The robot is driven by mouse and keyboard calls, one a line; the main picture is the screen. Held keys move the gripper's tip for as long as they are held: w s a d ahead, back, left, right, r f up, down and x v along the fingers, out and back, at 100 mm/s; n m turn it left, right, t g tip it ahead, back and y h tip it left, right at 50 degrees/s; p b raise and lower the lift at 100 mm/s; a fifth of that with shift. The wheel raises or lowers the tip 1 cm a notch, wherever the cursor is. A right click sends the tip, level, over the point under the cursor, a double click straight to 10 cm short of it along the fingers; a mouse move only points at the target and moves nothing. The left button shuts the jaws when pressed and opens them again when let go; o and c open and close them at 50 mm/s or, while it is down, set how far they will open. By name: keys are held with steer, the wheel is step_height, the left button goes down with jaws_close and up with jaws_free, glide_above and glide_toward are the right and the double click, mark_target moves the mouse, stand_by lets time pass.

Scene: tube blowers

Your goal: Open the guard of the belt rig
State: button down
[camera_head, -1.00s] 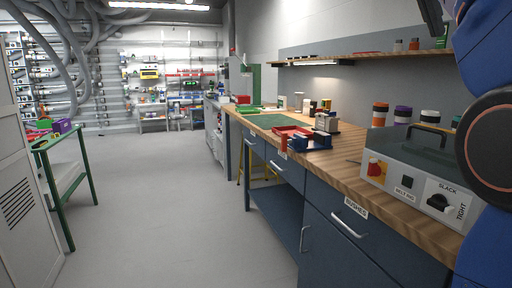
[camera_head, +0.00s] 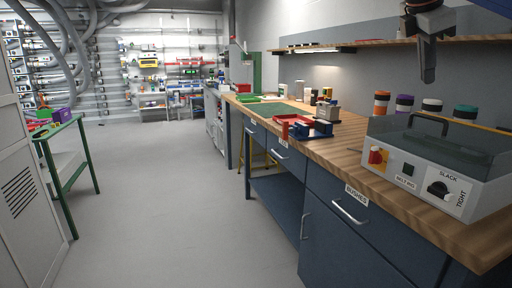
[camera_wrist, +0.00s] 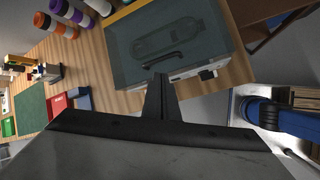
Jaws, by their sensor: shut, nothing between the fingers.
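The belt rig (camera_head: 410,171) is a grey box at the right end of the workbench, with a red knob (camera_head: 377,156) on yellow and a SLACK/TIGHT dial (camera_head: 438,190) on its front. The dial's pointer position is too small to tell. Its dark see-through guard (camera_head: 440,146) lies down over the top, with a black handle (camera_head: 430,121) at its near edge. In the wrist view the guard (camera_wrist: 140,25) shows a belt shape beneath it, and the handle (camera_wrist: 163,59) is just beyond my fingertips. My gripper (camera_head: 428,78) is shut and empty, pointing down above the rig, apart from the handle.
Orange, purple, white and green-topped jars (camera_head: 432,105) stand behind the rig. A red and blue fixture (camera_head: 302,128) sits further along the bench (camera_head: 345,153). A shelf (camera_head: 370,45) runs along the wall above.

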steer(key=s+a+f+m+y, duration=0.1)
steer(key=s+a+f+m, duration=0.1)
steer(key=f, duration=0.9)
steer(key=s+a+f+m+y, duration=0.2)
steer(key=s+f+m, duration=0.3)
steer(key=f, duration=0.6)
steer(key=shift+s+a+f+m+t, duration=0.35)
steer(key=shift+s+a, duration=0.25)
steer(key=shift+s, duration=0.65)
steer(key=c, duration=2.3)
jaws_free()
steer(key=s+a+f+m, duration=0.1)
steer(key=s+f+m, duration=0.1)
steer(key=f, duration=0.5)
steer(key=s+a+f+m+y, duration=0.1)
steer(key=s+a+f+m, duration=0.1)
steer(key=s+f, duration=0.3)
steer(key=s+a+f+m+y, duration=0.1)
steer(key=s+f+m, duration=0.3)
steer(key=f, duration=0.6)
steer(key=shift+a+f, duration=0.1)
steer(key=shift+a, duration=0.15)
steer(key=o, duration=0.5)
steer(key=shift+f+m, duration=0.2)
steer(key=shift+m, duration=0.05)
steer(key=shift+c, duration=0.2)
